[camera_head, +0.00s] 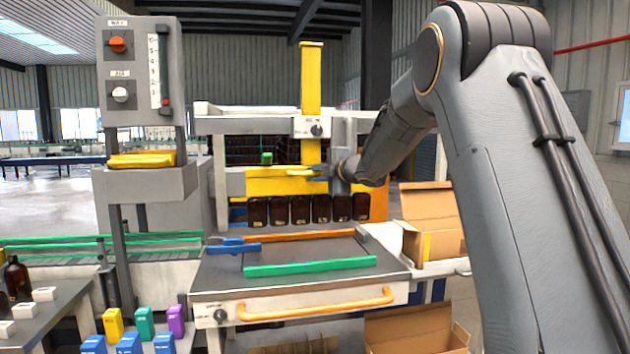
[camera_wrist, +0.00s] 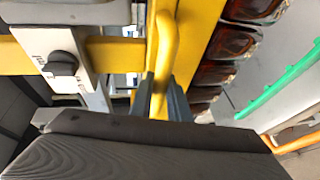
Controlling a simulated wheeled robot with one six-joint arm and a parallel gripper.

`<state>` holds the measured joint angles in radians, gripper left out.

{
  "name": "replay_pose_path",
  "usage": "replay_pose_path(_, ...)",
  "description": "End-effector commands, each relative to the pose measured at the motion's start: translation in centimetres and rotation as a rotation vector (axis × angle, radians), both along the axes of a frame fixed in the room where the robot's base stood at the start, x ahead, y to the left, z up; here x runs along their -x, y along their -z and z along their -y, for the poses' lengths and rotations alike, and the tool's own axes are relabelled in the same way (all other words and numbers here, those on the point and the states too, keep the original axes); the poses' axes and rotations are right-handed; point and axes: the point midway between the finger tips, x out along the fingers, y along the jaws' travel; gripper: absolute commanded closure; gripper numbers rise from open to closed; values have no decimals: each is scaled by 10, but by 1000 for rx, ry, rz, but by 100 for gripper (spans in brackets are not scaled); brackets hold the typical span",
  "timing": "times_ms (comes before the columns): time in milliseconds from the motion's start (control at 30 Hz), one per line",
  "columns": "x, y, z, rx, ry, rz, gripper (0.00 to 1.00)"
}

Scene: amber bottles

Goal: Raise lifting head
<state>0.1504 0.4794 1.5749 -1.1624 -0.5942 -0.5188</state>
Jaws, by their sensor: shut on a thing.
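The lifting head (camera_head: 262,187) is a yellow block under a yellow vertical column (camera_head: 311,82) in the white frame. A row of several amber bottles (camera_head: 299,210) shows directly below it, their tops hidden; I cannot tell whether they hang or stand. My gripper (camera_head: 318,173) is at the front of the head. In the wrist view its dark fingers (camera_wrist: 165,100) are shut around a yellow bar handle (camera_wrist: 166,42). The bottles (camera_wrist: 228,40) lie right of the handle there. A black knob (camera_wrist: 62,64) on a pale plate is at the left.
A table (camera_head: 300,285) with a green rail (camera_head: 310,266), a blue clamp (camera_head: 234,247) and an orange front handle (camera_head: 317,306) lies before the head. A control box (camera_head: 140,72) with two knobs and a scale stands left. Open cartons (camera_head: 430,215) stand right.

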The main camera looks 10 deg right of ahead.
Motion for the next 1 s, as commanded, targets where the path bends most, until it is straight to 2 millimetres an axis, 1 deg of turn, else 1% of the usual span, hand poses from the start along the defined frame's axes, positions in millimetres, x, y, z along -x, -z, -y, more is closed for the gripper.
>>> replay_pose_path(33,0,-10,-1,1,-1,6,100)
replay_pose_path(100,0,-12,-1,0,-1,5,100)
replay_pose_path(533,-1,-18,0,-2,-1,10,100)
replay_pose_path(567,-1,-18,0,-1,-1,10,83)
replay_pose_path(600,-1,-18,0,-1,-1,10,76)
replay_pose_path(667,0,-17,0,-2,-1,9,66)
replay_pose_path(1000,2,-13,1,0,1,3,66)
